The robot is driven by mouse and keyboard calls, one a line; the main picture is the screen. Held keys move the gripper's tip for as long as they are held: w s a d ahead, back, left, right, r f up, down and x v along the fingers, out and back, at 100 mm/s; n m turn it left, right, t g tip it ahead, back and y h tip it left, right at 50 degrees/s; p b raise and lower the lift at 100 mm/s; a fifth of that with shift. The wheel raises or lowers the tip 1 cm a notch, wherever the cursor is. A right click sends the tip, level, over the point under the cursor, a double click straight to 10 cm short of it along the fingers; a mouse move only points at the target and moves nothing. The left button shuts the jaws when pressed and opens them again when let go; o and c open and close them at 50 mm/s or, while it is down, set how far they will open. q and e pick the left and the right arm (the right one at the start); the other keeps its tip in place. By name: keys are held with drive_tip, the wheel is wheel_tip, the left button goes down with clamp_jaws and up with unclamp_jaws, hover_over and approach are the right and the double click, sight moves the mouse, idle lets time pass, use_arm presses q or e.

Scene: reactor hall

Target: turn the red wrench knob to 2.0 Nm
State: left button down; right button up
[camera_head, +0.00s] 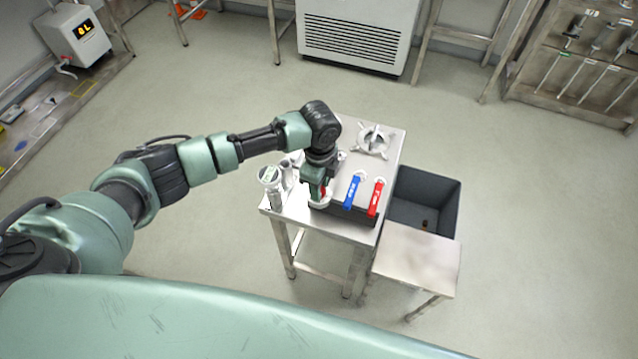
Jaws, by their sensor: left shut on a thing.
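My left gripper (320,194) points down over the left front part of the metal table and is shut on a small red and white thing (324,190). The fingers hide most of that thing, so I cannot tell its full shape or any setting on it. A red-handled wrench (376,198) and a blue-handled wrench (352,191) stand side by side to the right of the gripper, apart from it. A small round-headed device with a display (269,174) stands to the left of the gripper; its reading is too small to tell. My right gripper is not in view.
The metal table (328,228) also bears a pronged metal fixture (372,139) at the back. A dark open bin (446,207) and a low metal table (418,262) stand to the right. A tool rack (530,90) is at the far right. The floor on the left is clear.

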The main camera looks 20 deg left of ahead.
use_arm(q)
drive_tip(key=m, duration=0.5)
drive_tip(key=shift+m, duration=0.3)
drive_tip(key=m, duration=0.6)
drive_tip(key=shift+m, duration=0.4)
drive_tip(key=c, duration=1.1)
unclamp_jaws()
drive_tip(key=shift+o, duration=0.2)
drive_tip(key=shift+r, duration=0.1)
wheel_tip(320, 180, up, 8)
drive_tip(key=shift+f+b, duration=0.15)
drive_tip(key=shift+b, duration=0.95)
